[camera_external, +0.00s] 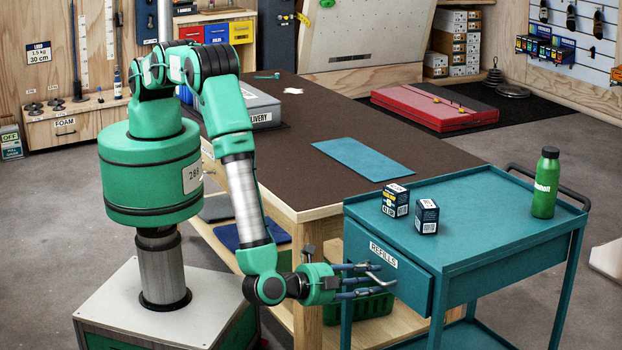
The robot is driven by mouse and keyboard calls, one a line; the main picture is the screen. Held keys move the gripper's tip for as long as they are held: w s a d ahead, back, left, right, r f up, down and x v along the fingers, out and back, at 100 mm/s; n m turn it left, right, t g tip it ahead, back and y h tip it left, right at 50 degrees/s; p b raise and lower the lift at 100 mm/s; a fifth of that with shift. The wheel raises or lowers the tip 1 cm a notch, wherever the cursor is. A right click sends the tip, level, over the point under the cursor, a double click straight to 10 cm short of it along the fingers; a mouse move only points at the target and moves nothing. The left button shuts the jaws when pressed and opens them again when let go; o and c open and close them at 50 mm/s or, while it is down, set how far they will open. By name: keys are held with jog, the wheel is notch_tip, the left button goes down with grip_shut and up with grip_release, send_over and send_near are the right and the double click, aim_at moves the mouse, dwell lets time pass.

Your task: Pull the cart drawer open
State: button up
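The teal cart (480,222) stands at the right. Its drawer (408,283) has a teal front with a "REFILLS" label and faces my gripper. The drawer looks shut or nearly so; a small gap cannot be ruled out. A pale curved bar handle (381,281) sits on the drawer front. My gripper (380,279) reaches in from the left, level with the handle. Its fingers are spread, one above the other, with the handle apparently between their tips. Whether they touch it cannot be told from this view.
Two small dark boxes (396,201) (427,217) and a green bottle (545,184) stand on the cart top. A wooden table (290,170) with a dark top adjoins the cart. A green crate (358,306) sits on its lower shelf, behind my gripper.

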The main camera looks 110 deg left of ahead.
jog(key=shift+w+a, duration=0.2)
jog(key=shift+c, duration=0.3)
grip_shut()
jog(key=shift+s+d, duration=0.1)
jog(key=f+b+v, duration=0.3)
jog(key=v, duration=1.1)
jog(key=s+d+f+b+v, duration=0.1)
jog(key=f+b+v, duration=0.2)
jog(key=v, duration=1.1)
jog(key=shift+w, duration=0.1)
